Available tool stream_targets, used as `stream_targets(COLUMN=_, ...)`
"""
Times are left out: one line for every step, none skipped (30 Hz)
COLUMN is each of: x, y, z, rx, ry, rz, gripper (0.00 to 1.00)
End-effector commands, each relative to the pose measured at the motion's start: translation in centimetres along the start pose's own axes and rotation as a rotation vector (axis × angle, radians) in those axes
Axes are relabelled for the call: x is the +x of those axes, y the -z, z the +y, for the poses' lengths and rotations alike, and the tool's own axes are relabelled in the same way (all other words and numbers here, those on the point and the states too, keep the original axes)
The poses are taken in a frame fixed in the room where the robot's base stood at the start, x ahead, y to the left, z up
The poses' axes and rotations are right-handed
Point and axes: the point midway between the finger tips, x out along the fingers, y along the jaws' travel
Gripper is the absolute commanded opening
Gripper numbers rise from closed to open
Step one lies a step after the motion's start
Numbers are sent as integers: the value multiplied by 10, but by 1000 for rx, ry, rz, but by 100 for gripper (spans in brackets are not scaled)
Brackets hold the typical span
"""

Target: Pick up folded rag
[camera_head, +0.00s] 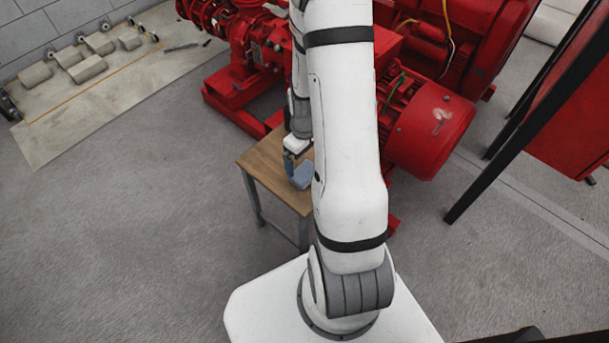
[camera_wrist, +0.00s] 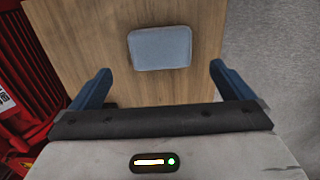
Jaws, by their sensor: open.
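The folded rag is a blue-grey rounded rectangle (camera_wrist: 160,48) lying flat on a wooden table top (camera_wrist: 190,88) in the wrist view. In the head view the rag (camera_head: 302,175) lies on the small table (camera_head: 262,162), partly hidden by my arm. My gripper (camera_wrist: 159,80) is open, its two blue fingers wide apart with nothing between them. The rag lies beyond the fingertips in the wrist view, roughly centred between them. In the head view my gripper (camera_head: 292,164) is at the table, close by the rag; its height above the top is unclear.
Red pump machinery (camera_head: 425,130) stands close behind and right of the table. A red panel on dark posts (camera_head: 575,115) is at the right. A pale mat (camera_head: 95,85) with several parts lies at upper left. The grey floor (camera_head: 120,220) at left is clear.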

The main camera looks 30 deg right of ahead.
Motion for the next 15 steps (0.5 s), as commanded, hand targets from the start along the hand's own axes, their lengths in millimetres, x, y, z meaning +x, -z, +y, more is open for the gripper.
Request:
stream_targets(x=8, y=0, z=0, rx=0, ry=2, rz=-2, gripper=100)
stream_targets(x=11, y=0, z=0, rx=0, ry=1, rz=-2, gripper=100)
stream_targets(x=15, y=0, z=0, rx=0, ry=1, rz=-2, gripper=100)
stream_targets(x=19, y=0, z=0, rx=0, ry=1, rz=-2, gripper=100)
stream_targets(x=22, y=0, z=-1, rx=1, ry=2, rz=-2, gripper=100)
stream_targets(x=28, y=1, z=-1, rx=1, ry=2, rz=-2, gripper=100)
stream_targets(x=32, y=1, z=-1, rx=1, ry=1, rz=-2, gripper=100)
stream_targets(x=37, y=2, z=-1, rx=1, ry=2, rz=-2, gripper=100)
stream_targets(x=44, y=2, z=-1, rx=1, ry=3, rz=-3, gripper=100)
stream_targets(x=48, y=3, z=-1, rx=1, ry=2, rz=-3, gripper=100)
stream_targets(x=53, y=3, z=-1, rx=1, ry=2, rz=-2, gripper=100)
stream_targets(x=58, y=3, z=-1, rx=2, ry=2, rz=-3, gripper=100)
stream_targets(x=61, y=3, z=-1, rx=2, ry=2, rz=-3, gripper=100)
stream_targets(x=63, y=3, z=-1, rx=2, ry=1, rz=-2, gripper=100)
stream_targets(x=65, y=3, z=0, rx=2, ry=0, rz=-1, gripper=100)
